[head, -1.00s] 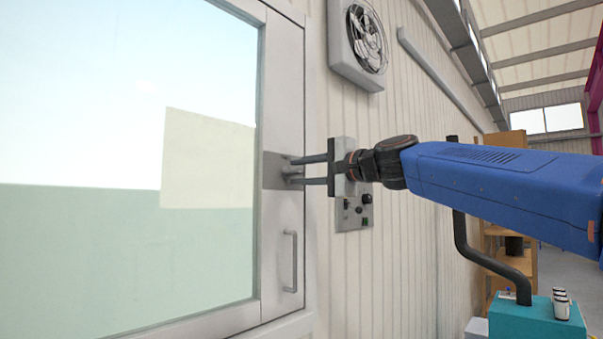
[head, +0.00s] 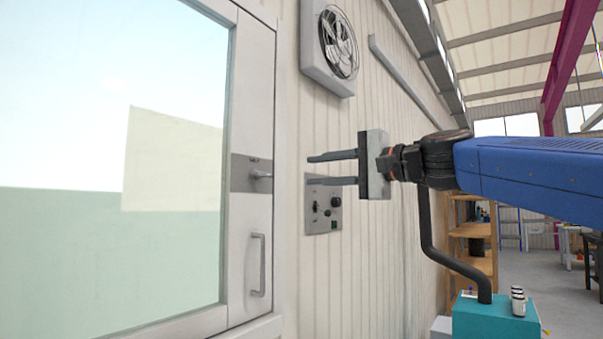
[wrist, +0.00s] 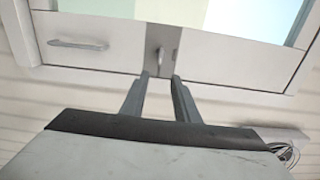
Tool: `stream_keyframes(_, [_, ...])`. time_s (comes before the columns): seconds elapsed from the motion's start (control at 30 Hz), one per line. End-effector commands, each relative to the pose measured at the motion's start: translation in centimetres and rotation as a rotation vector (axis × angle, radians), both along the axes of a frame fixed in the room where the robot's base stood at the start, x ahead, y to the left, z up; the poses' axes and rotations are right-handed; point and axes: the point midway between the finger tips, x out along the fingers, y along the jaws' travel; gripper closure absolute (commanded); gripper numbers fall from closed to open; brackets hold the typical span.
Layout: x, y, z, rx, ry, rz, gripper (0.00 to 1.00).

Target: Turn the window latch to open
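The window latch is a small grey lever (head: 261,175) on a darker metal plate (head: 241,172) on the white window frame. In the head view the lever sticks out to the right, short and about level. My gripper (head: 309,170) is open and empty, to the right of the latch and clear of it, its two dark fingers pointing toward the window. In the wrist view the latch (wrist: 162,52) shows just beyond and between the open fingertips (wrist: 161,76). Nothing is between the fingers.
A grey pull handle (head: 258,265) is below the latch on the same frame. A control panel (head: 323,205) with knobs is on the wall behind my fingers, and a fan (head: 338,43) is above. A teal box (head: 494,318) stands low at the right.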

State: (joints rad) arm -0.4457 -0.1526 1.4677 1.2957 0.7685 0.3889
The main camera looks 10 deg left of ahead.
Motion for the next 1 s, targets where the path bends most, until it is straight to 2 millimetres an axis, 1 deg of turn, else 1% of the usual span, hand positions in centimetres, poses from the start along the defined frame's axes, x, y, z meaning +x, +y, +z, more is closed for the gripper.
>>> stream_keyframes(0.03, [-0.2,-0.8,0.0,0.001,0.001,-0.003,0.72])
stream_keyframes(0.1, [-0.5,-1.4,0.1,0.001,0.0,-0.002,0.72])
stream_keyframes(0.23, [-0.8,-2.2,0.0,0.0,0.0,-0.002,0.72])
stream_keyframes(0.83, [-1.0,-2.5,-0.2,-0.005,-0.001,-0.003,0.72])
stream_keyframes(0.87, [-1.0,-2.6,-0.4,-0.011,-0.002,-0.005,0.72])
stream_keyframes(0.93, [-1.2,-3.4,-1.6,-0.043,-0.012,-0.017,0.72])
stream_keyframes(0.97, [-1.3,-3.8,-2.4,-0.065,-0.017,-0.026,0.72])
stream_keyframes(1.0, [-1.4,-4.7,-3.8,-0.102,-0.024,-0.039,0.72])
